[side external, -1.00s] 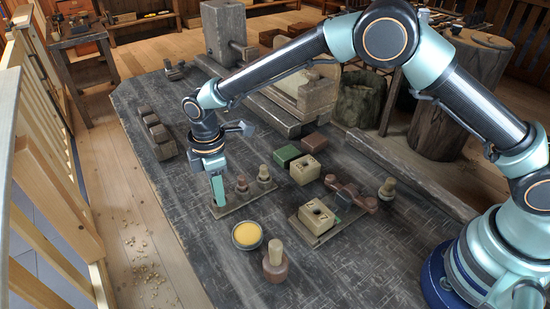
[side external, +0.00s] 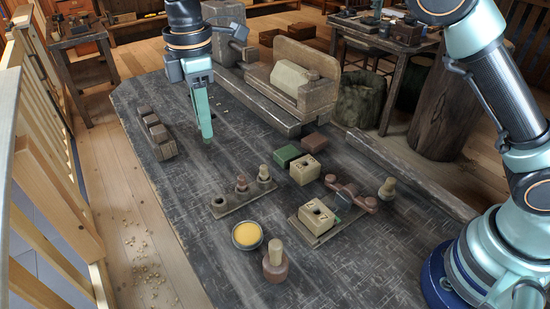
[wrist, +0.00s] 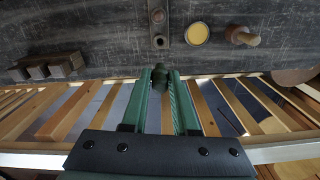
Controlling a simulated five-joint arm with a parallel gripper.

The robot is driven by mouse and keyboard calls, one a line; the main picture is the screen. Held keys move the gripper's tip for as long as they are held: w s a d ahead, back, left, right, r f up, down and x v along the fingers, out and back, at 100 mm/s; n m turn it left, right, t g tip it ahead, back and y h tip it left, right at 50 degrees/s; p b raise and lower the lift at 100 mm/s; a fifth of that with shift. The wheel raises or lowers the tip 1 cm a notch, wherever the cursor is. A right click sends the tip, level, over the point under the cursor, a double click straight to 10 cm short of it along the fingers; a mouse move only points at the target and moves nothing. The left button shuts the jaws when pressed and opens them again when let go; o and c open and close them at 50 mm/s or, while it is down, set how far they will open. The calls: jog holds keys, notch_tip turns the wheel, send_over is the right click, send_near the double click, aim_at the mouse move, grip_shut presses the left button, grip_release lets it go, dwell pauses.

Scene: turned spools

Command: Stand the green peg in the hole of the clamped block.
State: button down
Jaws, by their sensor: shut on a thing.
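My gripper (side external: 206,130) is raised above the bench, left of centre in the side view, with its jaws shut on the green peg. The dark green peg (wrist: 159,78) shows between the fingertips in the wrist view; in the side view the fingers mostly hide it. The clamped block (side external: 316,217), pale tan with a dark hole in its top, sits on a flat board to the right and nearer the camera. A reddish clamp (side external: 352,194) is beside it. The peg is well apart from the block.
A peg rack (side external: 231,204) holds two pegs and has an empty hole at its left end. Near it are a yellow-filled bowl (side external: 247,236) and a peg on a reddish base (side external: 275,263). A second tan block (side external: 305,170) and a green block (side external: 287,155) stand behind the clamped block.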

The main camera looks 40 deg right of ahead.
jog(key=shift+s+d+r, duration=0.1)
jog(key=shift+d+r, duration=0.05)
jog(key=shift+r, duration=0.45)
jog(key=s+d+f, duration=0.4)
jog(key=s+d, duration=0.3)
jog(key=s, duration=0.1)
jog(key=s+d+f, duration=0.4)
jog(key=s+d, duration=0.3)
jog(key=s, duration=0.1)
jog(key=shift+f, duration=3.25)
jog(key=shift+w+f, duration=0.1)
jog(key=shift+f, duration=1.25)
jog(key=c, duration=0.6)
grip_release()
jog(key=shift+r, duration=0.15)
